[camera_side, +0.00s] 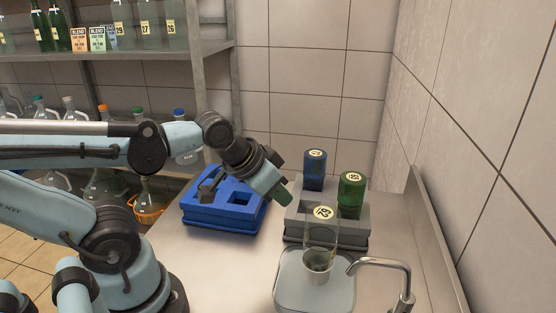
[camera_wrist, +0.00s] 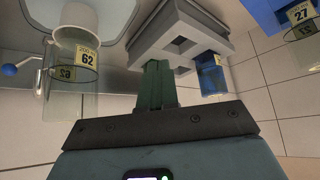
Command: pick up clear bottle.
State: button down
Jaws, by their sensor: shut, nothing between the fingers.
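The clear bottle (camera_side: 319,238), with a pale round label reading 62, stands upright at the front of the side view, above a white cup (camera_side: 318,274); I cannot tell whether its lower end sits in the cup.
A grey rack (camera_side: 294,213) behind the clear bottle holds a blue bottle (camera_side: 315,170) and a green bottle (camera_side: 351,198). A blue tray (camera_side: 197,217) is to the left. A tap (camera_side: 402,290) rises at the right of a pale basin (camera_side: 284,290). Tiled walls bound the counter.

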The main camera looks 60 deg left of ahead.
jog(key=c, duration=1.8)
grip_release()
jog(key=o, duration=1.6)
notch_tip(320, 180, up, 17)
jog(key=n+g, duration=0.2)
jog(key=g, duration=0.4)
send_over(323, 212)
jog(key=f, duration=0.4)
jog(key=shift+s+d+f, duration=0.2)
jog(key=shift+s+d, duration=0.05)
jog(key=shift+s, duration=0.15)
jog(key=shift+w+a+f, duration=0.1)
jog(key=shift+w+f, duration=0.1)
jog(key=shift+f, duration=1.85)
jog(key=shift+w+a+f, duration=0.1)
jog(key=shift+w+f, duration=0.05)
jog(key=shift+f, duration=1.9)
jog(key=shift+w+a+f, duration=0.1)
jog(key=shift+w+f, duration=0.1)
jog(key=shift+f, duration=1.85)
